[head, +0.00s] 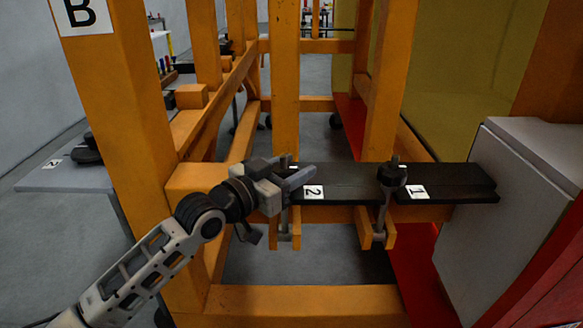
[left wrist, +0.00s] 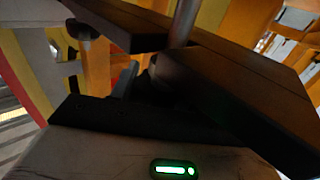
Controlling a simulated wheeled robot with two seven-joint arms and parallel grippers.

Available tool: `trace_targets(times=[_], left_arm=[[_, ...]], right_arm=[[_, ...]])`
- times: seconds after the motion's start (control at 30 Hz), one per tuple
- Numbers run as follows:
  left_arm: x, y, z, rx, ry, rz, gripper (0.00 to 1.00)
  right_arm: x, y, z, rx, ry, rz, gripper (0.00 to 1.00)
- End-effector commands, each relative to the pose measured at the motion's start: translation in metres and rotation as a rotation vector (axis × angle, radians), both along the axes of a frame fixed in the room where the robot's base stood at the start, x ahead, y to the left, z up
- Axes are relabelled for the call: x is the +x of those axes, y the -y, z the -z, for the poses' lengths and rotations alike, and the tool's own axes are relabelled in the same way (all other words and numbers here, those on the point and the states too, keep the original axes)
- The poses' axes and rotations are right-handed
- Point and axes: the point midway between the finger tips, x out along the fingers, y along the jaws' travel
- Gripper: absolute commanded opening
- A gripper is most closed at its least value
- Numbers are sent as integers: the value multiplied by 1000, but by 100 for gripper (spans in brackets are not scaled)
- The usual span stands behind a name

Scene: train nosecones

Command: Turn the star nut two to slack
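A black clamp bar (head: 345,174) lies across the orange frame, with white labels "2" (head: 313,192) and "1" (head: 417,192). Star nut one (head: 392,174), a dark knob on a metal rod, stands upright by label 1. My left gripper (head: 292,175) is at the bar's left end, just left of label 2, over the place of the second rod (head: 297,222). Star nut two is mostly hidden behind my gripper, and I cannot tell whether the fingers touch it. In the left wrist view a metal rod (left wrist: 184,22) rises by the dark bar (left wrist: 245,95). The finger gap is too dark to read. My right gripper is not in view.
An orange post with a "B" sign (head: 125,100) stands left of my arm. A grey box (head: 525,200) borders the bar's right end. An orange beam (head: 305,302) crosses in front at the bottom. A grey table (head: 65,178) is at the left.

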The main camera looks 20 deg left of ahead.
Motion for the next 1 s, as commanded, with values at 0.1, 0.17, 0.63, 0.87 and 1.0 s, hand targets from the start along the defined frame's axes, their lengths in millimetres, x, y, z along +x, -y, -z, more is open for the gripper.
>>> trace_targets(times=[0.1, 0.17, 0.63, 0.87, 1.0], left_arm=[[0, 0, -1, -2, 0, -4, 23], [0, 1, -4, -5, 1, -18, 23], [1, -3, -1, -2, 1, -138, 23], [1, -3, -1, -2, 1, -137, 68], [1, -3, -1, -1, 1, -136, 68]], right_arm=[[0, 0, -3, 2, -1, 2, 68], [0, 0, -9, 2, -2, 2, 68], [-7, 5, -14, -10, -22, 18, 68], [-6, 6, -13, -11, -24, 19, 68], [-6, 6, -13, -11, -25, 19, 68]])
